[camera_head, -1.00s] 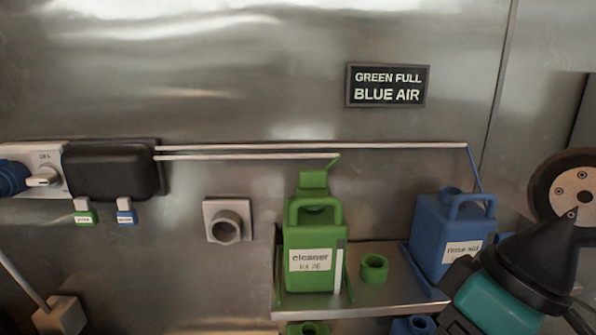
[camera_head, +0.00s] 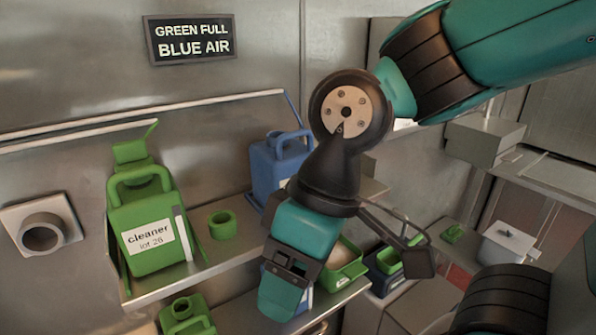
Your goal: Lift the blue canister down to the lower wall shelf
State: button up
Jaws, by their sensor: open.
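The blue canister (camera_head: 272,168) stands upright on the upper wall shelf (camera_head: 205,270), right of the green cleaner canister (camera_head: 142,225). My wrist covers its right and lower front, so its label is hidden. My gripper (camera_head: 284,284) hangs in front of and below the blue canister, pointing down, apart from it as far as I can tell. It is open, and I see nothing held in it. The lower wall shelf (camera_head: 237,318) shows below, partly behind my gripper.
A green container (camera_head: 186,318) stands on the lower shelf at left. A blue one there is mostly hidden behind my gripper. A green open box (camera_head: 345,266) is right of my gripper. A small green ring (camera_head: 222,224) sits between the upper canisters. A pipe outlet (camera_head: 42,235) juts from the wall.

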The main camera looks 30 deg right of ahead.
aim_at(274, 160)
jog(key=u, duration=0.9)
jog(key=k, duration=0.75)
jog(key=u, duration=0.2)
